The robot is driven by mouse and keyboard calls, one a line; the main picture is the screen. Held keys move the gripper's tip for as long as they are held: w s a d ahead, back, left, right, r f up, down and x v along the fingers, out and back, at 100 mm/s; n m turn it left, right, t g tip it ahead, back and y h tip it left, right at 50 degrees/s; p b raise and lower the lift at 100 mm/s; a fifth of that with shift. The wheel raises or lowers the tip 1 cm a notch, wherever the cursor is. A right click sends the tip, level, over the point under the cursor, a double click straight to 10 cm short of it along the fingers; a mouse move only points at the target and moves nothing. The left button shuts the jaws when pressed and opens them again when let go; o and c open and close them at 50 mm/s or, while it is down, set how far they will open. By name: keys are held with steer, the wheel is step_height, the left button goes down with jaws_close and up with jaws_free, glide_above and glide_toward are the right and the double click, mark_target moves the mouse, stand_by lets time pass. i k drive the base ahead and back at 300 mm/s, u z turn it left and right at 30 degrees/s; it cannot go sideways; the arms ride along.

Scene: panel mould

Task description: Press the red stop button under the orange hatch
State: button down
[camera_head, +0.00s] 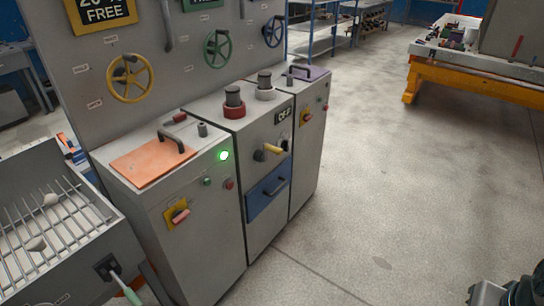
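The orange hatch (152,162) is a flat plate lying shut on the top of the left grey cabinet (205,262). It has a black bar handle (172,142) near its back right edge. The hatch covers whatever is beneath it, so no button shows there. A small red button (228,184) is on the cabinet's front, below a lit green lamp (224,156). A dark piece of what looks like my arm shows at the bottom right corner. I cannot make out any gripper fingers.
A middle cabinet (265,222) with knobs and a blue drawer (268,190) adjoins the left one. A grated bin (62,262) stands at the lower left. A panel with handwheels rises behind. The floor (400,200) to the right is clear up to an orange-framed bench (480,80).

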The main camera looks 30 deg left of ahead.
mark_target(230, 185)
steer(key=u, duration=0.8)
steer(key=i, duration=1.2)
steer(key=u, duration=1)
